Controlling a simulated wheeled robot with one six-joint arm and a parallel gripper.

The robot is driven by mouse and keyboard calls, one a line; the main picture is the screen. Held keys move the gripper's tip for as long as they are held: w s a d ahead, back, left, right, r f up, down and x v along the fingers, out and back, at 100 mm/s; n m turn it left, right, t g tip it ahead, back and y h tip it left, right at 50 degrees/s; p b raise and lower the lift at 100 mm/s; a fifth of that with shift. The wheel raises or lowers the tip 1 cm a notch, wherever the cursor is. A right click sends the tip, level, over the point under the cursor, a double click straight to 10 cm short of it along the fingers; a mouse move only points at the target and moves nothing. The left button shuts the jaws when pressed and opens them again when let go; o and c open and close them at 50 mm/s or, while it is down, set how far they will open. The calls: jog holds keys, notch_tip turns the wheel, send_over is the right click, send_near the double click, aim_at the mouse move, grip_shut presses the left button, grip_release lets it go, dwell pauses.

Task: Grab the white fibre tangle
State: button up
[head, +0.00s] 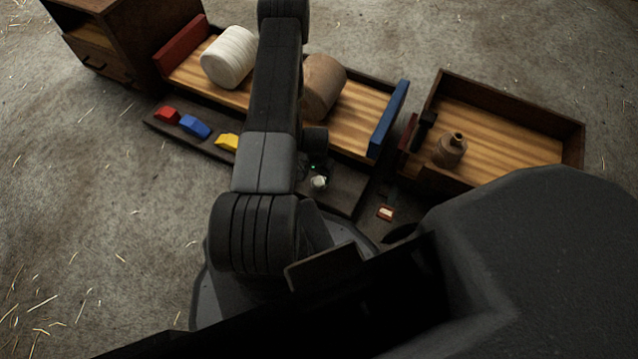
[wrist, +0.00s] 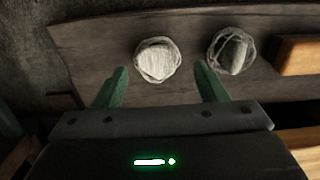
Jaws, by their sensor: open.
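The white fibre tangle (wrist: 155,60) is a small pale clump ringed by loose strands. It lies on a dark wooden plank (wrist: 90,45). My gripper (wrist: 161,76) has its two green fingers spread wide, with nothing between them. In the wrist view the white tangle appears just beyond the fingertips, roughly centred between them. A greyer tangle (wrist: 232,52) lies to its right, past the right finger. In the head view my arm hides most of the gripper, and a small whitish clump (head: 319,182) shows on the plank beside it; I cannot tell which tangle it is.
Red (head: 168,114), blue (head: 195,127) and yellow (head: 229,142) blocks sit along the plank's left part. Behind stand a white roll (head: 229,56) and a brown roll (head: 323,86) in a wooden tray. A tray (head: 510,152) at right holds a brown bottle (head: 450,150).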

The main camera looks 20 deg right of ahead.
aim_at(319, 179)
jog(key=f, duration=0.1)
jog(key=f+b, duration=0.1)
jog(key=f, duration=0.1)
jog(key=f+b, duration=0.1)
jog(key=shift+d+f, duration=0.35)
jog(key=c, duration=1.1)
jog(key=shift+o, duration=0.2)
jog(key=shift+r, duration=0.1)
